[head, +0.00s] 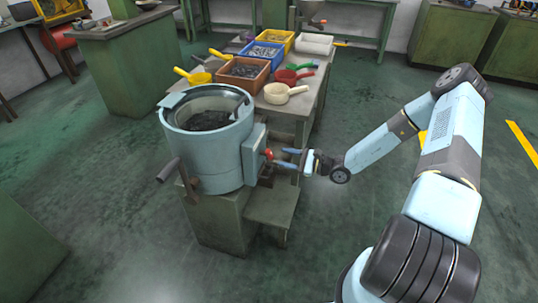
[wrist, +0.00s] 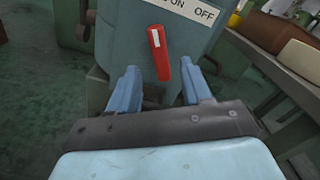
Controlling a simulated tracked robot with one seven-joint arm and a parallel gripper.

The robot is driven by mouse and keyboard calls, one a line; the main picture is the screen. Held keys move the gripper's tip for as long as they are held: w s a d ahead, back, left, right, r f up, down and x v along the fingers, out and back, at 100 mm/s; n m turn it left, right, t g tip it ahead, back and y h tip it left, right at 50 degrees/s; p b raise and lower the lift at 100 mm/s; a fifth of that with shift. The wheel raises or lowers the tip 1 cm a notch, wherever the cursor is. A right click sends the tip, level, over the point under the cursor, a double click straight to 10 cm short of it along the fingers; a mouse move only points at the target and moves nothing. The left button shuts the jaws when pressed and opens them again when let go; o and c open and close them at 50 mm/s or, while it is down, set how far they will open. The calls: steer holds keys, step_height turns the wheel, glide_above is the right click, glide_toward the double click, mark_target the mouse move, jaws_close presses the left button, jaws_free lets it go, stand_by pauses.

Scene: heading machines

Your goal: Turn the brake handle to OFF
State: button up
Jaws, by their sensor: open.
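A red handle (wrist: 160,52) with a white stripe at its upper end sits on the front of a blue-grey drum machine (head: 208,150). It stands nearly upright, its top tilted slightly left, below a white plate (wrist: 183,8) where ON and OFF can be read, OFF at the right. The handle's upper end is nearer the ON side. In the head view the handle (head: 268,154) shows small on the drum's right side. My gripper (head: 284,158) is open just right of it. In the wrist view its two blue fingers (wrist: 159,72) stand apart either side of the handle, with gaps visible.
A dark lever with a grey grip (head: 168,170) sticks out at the drum's left. The drum stands on a green pedestal (head: 220,222) with a lower step. A bench behind holds an orange bin (head: 244,73), a blue bin and scoops. Floor at the right is open.

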mark_target(272, 154)
steer(key=x, duration=0.7)
steer(key=shift+c, duration=0.5)
